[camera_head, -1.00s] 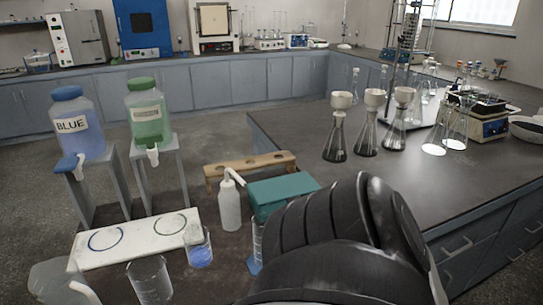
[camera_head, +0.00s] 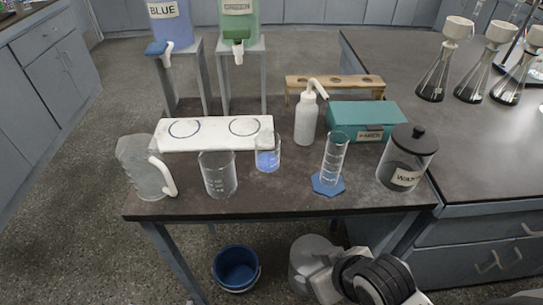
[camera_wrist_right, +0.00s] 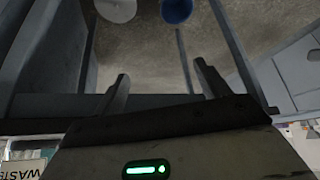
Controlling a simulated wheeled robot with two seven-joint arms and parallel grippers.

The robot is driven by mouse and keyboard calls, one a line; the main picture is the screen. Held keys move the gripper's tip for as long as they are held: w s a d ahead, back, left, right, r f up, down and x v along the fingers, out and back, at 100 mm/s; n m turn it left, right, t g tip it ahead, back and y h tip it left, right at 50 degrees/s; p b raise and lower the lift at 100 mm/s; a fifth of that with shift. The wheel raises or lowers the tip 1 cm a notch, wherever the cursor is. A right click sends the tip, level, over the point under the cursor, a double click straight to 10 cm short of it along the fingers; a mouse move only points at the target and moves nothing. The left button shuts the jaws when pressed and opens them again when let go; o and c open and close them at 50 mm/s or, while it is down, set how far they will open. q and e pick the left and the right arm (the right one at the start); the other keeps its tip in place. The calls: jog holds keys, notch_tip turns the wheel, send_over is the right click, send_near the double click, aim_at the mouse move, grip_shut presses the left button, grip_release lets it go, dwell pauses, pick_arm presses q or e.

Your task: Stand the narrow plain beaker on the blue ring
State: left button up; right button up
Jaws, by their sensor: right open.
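A clear beaker with a little blue liquid (camera_head: 267,160) stands at the front right corner of the white board. A larger empty clear beaker (camera_head: 219,178) with faint marks stands left of it, in front of the board; I cannot tell for sure which is the narrow plain one. The white board (camera_head: 215,145) has two drawn rings; the left, bluish ring (camera_head: 185,128) and the right, greyer ring (camera_head: 244,127) are both empty. My right gripper (camera_wrist_right: 161,76) is open and empty, low at the table's front right in the head view. My left gripper is not in view.
A pitcher (camera_head: 140,165) stands left. A wash bottle (camera_head: 306,120), a graduated cylinder (camera_head: 334,155), a teal box (camera_head: 365,118) and a waste jar (camera_head: 407,160) stand right. Dispenser bottles stand behind the board. A blue bucket (camera_head: 237,268) and a pale bin (camera_head: 308,252) are on the floor.

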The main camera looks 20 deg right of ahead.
notch_tip(320, 180, up, 4)
jog(key=w+d, duration=0.2)
jog(key=m+t, duration=0.1)
jog(key=t, duration=0.6)
send_near(263, 138)
jog(key=shift+w+d+f+b, duration=0.2)
jog(key=shift+w+f, duration=0.05)
jog(key=shift+w, duration=0.2)
jog(key=shift+w+d+f+b, duration=0.15)
jog(key=shift+w+f, duration=0.05)
jog(key=shift+w, duration=0.2)
jog(key=shift+a+x, duration=0.15)
jog(key=shift+x, duration=1.25)
jog(key=shift+a+x, duration=0.2)
jog(key=shift+x, duration=1.25)
jog(key=shift+s, duration=0.1)
jog(key=c, duration=1.2)
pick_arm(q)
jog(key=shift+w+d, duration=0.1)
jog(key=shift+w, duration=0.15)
pick_arm(e)
jog(key=shift+r, duration=0.1)
